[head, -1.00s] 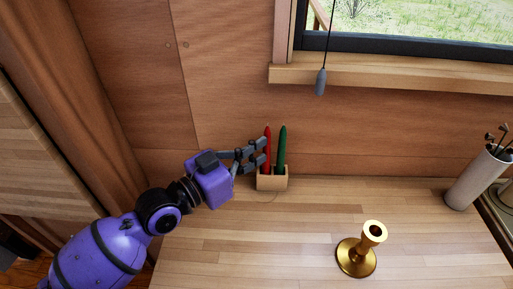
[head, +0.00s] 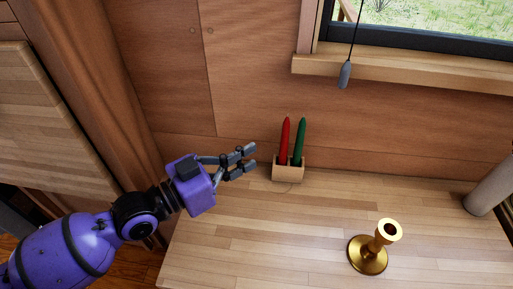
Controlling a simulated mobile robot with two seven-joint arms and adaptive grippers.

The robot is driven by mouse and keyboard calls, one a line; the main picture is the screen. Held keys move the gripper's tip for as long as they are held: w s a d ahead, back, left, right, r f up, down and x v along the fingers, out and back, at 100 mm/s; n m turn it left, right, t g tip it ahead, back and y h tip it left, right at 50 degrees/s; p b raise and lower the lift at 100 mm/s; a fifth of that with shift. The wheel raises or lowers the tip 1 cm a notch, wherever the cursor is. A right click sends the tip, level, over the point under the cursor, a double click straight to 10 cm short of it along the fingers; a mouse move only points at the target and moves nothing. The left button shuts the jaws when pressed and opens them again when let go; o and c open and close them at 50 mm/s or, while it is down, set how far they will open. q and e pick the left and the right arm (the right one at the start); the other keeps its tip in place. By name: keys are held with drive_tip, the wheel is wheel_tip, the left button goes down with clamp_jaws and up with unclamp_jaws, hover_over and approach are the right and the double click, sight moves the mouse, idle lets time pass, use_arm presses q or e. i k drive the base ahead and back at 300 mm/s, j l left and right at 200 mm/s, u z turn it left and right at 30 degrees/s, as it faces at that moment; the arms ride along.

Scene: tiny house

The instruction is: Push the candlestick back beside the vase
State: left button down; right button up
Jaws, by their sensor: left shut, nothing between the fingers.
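The gold candlestick (head: 368,257) stands upright on the wooden counter at the lower right, with an empty cup on top. A pale cylindrical vessel (head: 490,188), which may be the vase, stands at the right edge; its top is cut off. My left gripper (head: 250,158) is shut and empty. It is at the back left of the counter, beside the candle box and well apart from the candlestick. My right gripper is not in view.
A small wooden box (head: 289,174) with a red candle (head: 285,140) and a green candle (head: 299,142) stands against the back wall. The counter (head: 270,235) left of the candlestick is clear.

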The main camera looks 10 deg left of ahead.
sight(368, 253)
drive_tip(key=z, duration=0.9)
